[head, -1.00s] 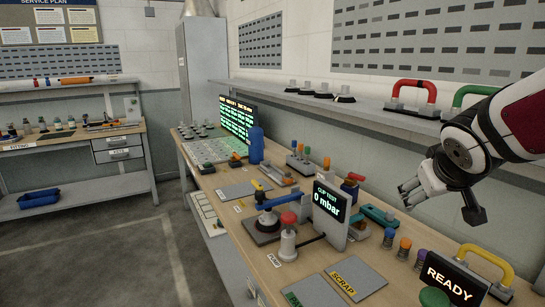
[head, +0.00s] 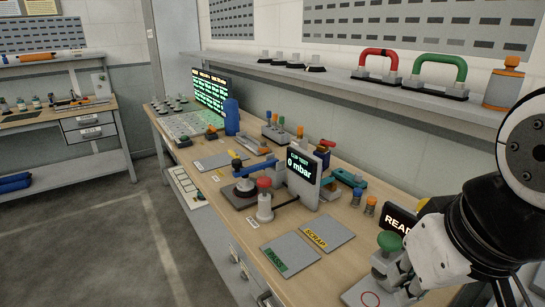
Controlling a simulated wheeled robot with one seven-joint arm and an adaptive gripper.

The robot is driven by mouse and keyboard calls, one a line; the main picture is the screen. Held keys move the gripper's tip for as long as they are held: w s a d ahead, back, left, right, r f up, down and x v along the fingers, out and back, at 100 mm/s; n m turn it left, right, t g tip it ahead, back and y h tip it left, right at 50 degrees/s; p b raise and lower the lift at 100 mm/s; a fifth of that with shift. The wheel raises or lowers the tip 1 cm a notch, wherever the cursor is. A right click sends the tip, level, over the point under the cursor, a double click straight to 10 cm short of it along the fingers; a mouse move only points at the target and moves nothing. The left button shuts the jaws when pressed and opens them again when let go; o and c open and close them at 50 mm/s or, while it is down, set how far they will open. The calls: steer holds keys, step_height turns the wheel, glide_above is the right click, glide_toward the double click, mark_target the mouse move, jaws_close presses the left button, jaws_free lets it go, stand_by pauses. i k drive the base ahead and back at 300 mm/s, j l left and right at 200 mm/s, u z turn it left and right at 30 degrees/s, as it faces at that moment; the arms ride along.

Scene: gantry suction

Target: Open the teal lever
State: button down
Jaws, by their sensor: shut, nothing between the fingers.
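A teal lever (head: 349,179) lies on the long wooden bench, behind and to the right of the black CUP TEST display reading 0 mbar (head: 301,171). The display hides part of it, so I cannot tell the lever's full shape or position. My gripper (head: 409,274) is at the lower right, close to a green-knobbed grey device (head: 390,242). Its fingers are shut with nothing held, and they are clear of the teal lever. I cannot tell whether they touch the device.
A red-knobbed post (head: 265,205) and a blue-armed suction stand (head: 243,180) stand left of the display. Orange- and blue-topped small cylinders (head: 365,204) stand right of it. SCRAP (head: 328,232) and green-labelled (head: 290,252) plates lie in front. A shelf (head: 420,100) runs above.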

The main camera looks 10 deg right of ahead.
mark_target(328, 179)
steer(key=k+z, duration=0.2)
steer(key=k, duration=0.35)
steer(key=k+l+z, duration=0.2)
steer(key=k, duration=0.35)
steer(key=j+z, duration=0.1)
steer(key=z, duration=0.3)
steer(key=i+j+z, duration=0.1)
steer(key=z, duration=0.3)
steer(key=j+z, duration=0.1)
steer(key=z, duration=0.3)
steer(key=j+z, duration=0.15)
steer(key=z, duration=0.25)
steer(key=j, duration=5.9)
steer(key=i+l, duration=0.15)
steer(key=l, duration=0.15)
steer(key=z, duration=0.05)
